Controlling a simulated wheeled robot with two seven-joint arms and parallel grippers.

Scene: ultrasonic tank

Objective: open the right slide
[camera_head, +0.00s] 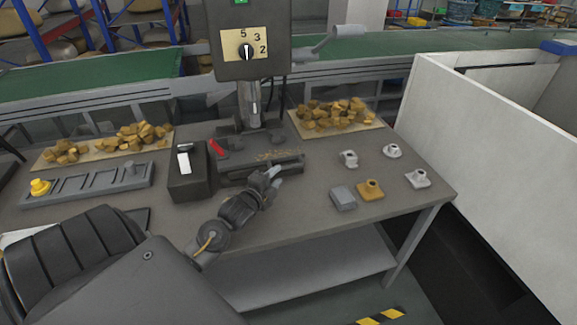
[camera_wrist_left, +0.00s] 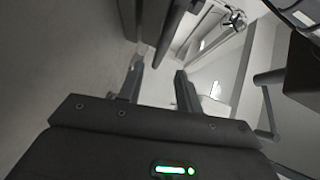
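A dark machine stands mid-table, with a post and a dial head (camera_head: 247,50) above a dark slotted base (camera_head: 292,160). I cannot tell for sure which part is the right slide; the base's right portion ends near my left gripper. My left gripper (camera_head: 273,173) is at the front edge of this base, in front of its right half. Its fingers (camera_wrist_left: 161,88) are apart in the left wrist view, with nothing visible between them. Whether they touch the base cannot be told. My right gripper is not in view.
A black box with a white switch (camera_head: 184,160) stands left of the base. A grey tray with a yellow knob (camera_head: 88,184) lies further left. Small fittings (camera_head: 370,190) lie on the right. Brown pieces (camera_head: 335,115) lie on boards behind. A white wall (camera_head: 480,140) bounds the right.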

